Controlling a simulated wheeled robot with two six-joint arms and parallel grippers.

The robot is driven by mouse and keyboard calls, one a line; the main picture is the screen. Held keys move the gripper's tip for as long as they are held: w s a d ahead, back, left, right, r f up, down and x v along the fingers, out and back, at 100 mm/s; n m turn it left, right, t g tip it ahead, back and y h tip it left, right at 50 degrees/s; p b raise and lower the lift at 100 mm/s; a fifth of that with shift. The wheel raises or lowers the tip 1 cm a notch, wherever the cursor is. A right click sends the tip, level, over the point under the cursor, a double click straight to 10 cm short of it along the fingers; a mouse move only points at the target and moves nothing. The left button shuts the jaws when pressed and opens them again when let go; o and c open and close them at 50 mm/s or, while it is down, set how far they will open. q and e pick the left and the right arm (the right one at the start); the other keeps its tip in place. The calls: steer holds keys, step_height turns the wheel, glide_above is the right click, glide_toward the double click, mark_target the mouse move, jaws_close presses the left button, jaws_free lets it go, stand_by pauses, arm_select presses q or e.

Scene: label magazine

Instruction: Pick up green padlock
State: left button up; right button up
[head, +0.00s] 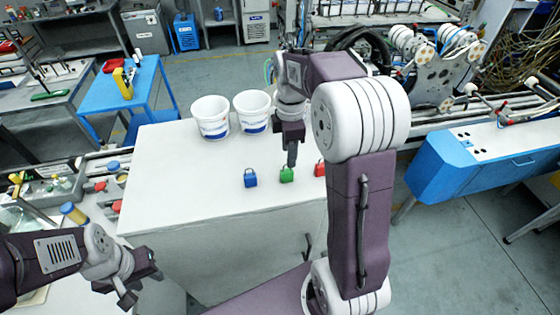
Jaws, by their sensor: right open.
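The green padlock (286,175) stands on the white cabinet top, between a blue padlock (250,178) to its left and a red padlock (319,169) to its right. My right gripper (291,163) points down directly above the green padlock, its tips at or just over the padlock's top. Whether the tips touch it or sit around it cannot be told. My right gripper is open. My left gripper (142,289) is low at the left, off the cabinet's front left side, away from the padlocks. Its fingers are seen at an angle and their opening is unclear.
Two white buckets (211,118) (252,111) stand at the back of the white cabinet top (180,190). The cabinet top left of the blue padlock is clear. My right arm covers the area right of the red padlock. A blue table (143,92) stands behind left.

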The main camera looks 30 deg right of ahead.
mark_target(287, 171)
steer(key=shift+s+f+p, duration=0.35)
steer(key=shift+s+f, duration=0.5)
steer(key=shift+f, duration=0.1)
steer(key=shift+w+a+f, duration=0.15)
steer(key=shift+w+f, duration=0.25)
steer(key=shift+f, duration=0.4)
steer(key=shift+w+f, duration=0.25)
step_height(287, 171, down, 4)
steer(key=shift+a+p, duration=0.15)
steer(key=shift+p, duration=0.85)
steer(key=shift+s+f, duration=0.15)
steer(key=shift+f, duration=0.25)
steer(key=c, duration=0.3)
steer(key=shift+w, duration=0.2)
steer(key=c, duration=0.5)
jaws_close()
arm_select(q)
steer(key=r, duration=0.3)
steer(key=shift+s, duration=0.35)
arm_select(e)
steer(key=shift+s, duration=0.1)
